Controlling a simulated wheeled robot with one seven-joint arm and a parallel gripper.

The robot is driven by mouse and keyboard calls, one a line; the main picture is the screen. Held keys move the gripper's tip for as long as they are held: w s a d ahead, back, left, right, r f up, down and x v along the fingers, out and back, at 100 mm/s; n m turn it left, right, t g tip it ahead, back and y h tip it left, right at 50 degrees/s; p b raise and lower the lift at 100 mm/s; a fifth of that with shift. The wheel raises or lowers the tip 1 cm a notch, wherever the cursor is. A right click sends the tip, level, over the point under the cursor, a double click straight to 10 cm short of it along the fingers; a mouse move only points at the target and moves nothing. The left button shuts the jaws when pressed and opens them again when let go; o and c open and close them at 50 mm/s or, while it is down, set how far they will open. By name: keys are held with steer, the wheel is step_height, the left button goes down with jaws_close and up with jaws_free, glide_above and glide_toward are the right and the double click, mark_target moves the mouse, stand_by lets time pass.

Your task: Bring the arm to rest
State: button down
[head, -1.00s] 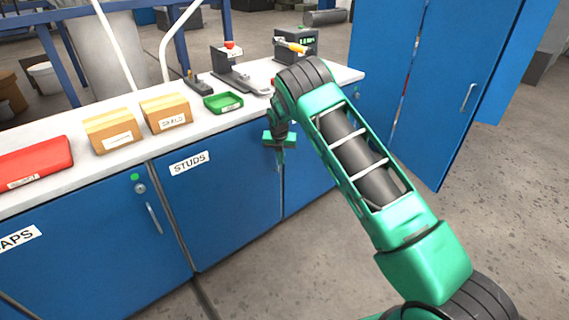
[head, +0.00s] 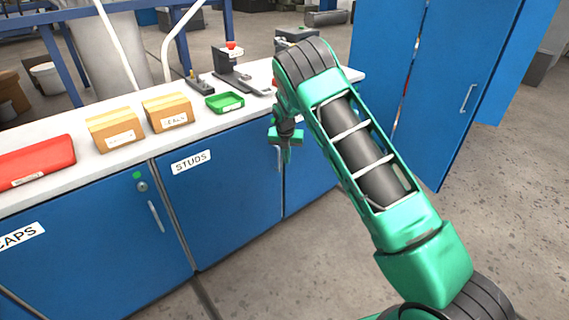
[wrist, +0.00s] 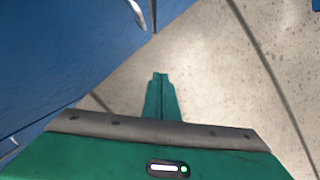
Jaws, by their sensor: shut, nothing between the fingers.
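My green arm reaches up and to the left across the head view and bends down at its dark joint. My gripper (head: 280,166) hangs pointing down in front of the blue cabinet fronts, below the edge of the white worktop. In the wrist view my gripper (wrist: 160,78) has its green fingers together with nothing between them, above the bare grey floor. A blue cabinet face (wrist: 60,60) is close on the left of that view.
The white worktop (head: 60,195) carries a red case (head: 38,160), two cardboard boxes (head: 115,130), a green tray (head: 225,102) and a device with a red knob (head: 232,60). A tall blue cabinet (head: 430,90) stands behind my arm. The floor (head: 300,265) is clear.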

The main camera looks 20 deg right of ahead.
steer(key=d+v, duration=0.1)
steer(key=v, duration=0.5)
steer(key=s+d+r+m+g, duration=0.1)
steer(key=s+d+r+m, duration=0.75)
steer(key=s, duration=0.25)
steer(key=s+d+r+m, duration=0.7)
steer(key=s+r+m, duration=0.25)
steer(key=s, duration=0.25)
steer(key=s+r+m+g+y, duration=0.1)
steer(key=s+r+m, duration=0.1)
steer(key=s+m, duration=1.8)
steer(key=s, duration=1.5)
steer(key=shift+d+g, duration=0.3)
steer(key=shift+s, duration=0.1)
steer(key=shift+w+f, duration=0.3)
steer(key=shift+w, duration=0.3)
